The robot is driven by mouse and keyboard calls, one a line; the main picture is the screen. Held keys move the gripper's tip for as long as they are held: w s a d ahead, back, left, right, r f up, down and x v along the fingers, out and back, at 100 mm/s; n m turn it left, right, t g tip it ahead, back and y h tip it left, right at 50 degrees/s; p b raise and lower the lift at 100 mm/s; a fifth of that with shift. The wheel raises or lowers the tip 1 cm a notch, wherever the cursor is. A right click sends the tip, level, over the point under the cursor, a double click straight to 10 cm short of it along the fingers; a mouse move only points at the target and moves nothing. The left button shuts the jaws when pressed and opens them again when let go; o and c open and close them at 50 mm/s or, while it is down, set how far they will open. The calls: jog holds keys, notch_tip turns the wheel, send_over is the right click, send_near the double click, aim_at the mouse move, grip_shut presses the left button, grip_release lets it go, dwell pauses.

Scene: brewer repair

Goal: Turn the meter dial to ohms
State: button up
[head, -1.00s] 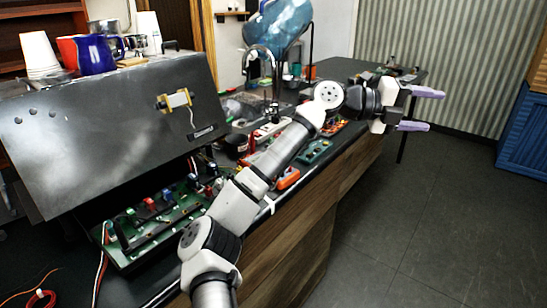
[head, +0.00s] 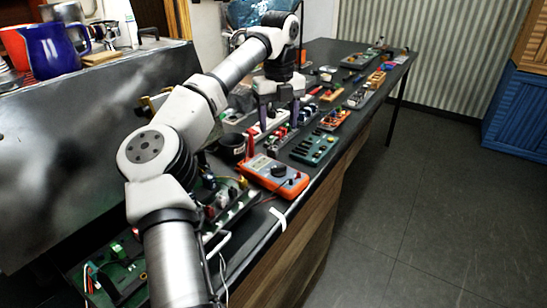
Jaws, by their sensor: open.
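The meter (head: 292,187) is an orange multimeter with a grey face, lying on the dark bench near its front edge. Its round dark dial (head: 278,170) is in the middle of the face; the pointer's setting is too small to read. A red probe stands at its left end. My gripper (head: 279,125) points down over the bench, behind and above the meter. Its two purple-grey fingers are apart, with no object clearly held between them. They appear clear of the dial.
A green module (head: 314,149) and several other boards and devices lie along the bench to the back right. A dark cup (head: 232,148) stands left of the meter. The large grey brewer panel (head: 85,150) fills the left. Open floor (head: 420,210) lies to the right.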

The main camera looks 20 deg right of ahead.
aim_at(279, 166)
jog(key=f+p, duration=0.1)
jog(key=f, duration=0.5)
jog(key=f+p, duration=0.1)
jog(key=f, duration=0.5)
jog(key=shift+s+f, duration=0.2)
jog(key=shift+f, duration=0.15)
jog(key=c, duration=1)
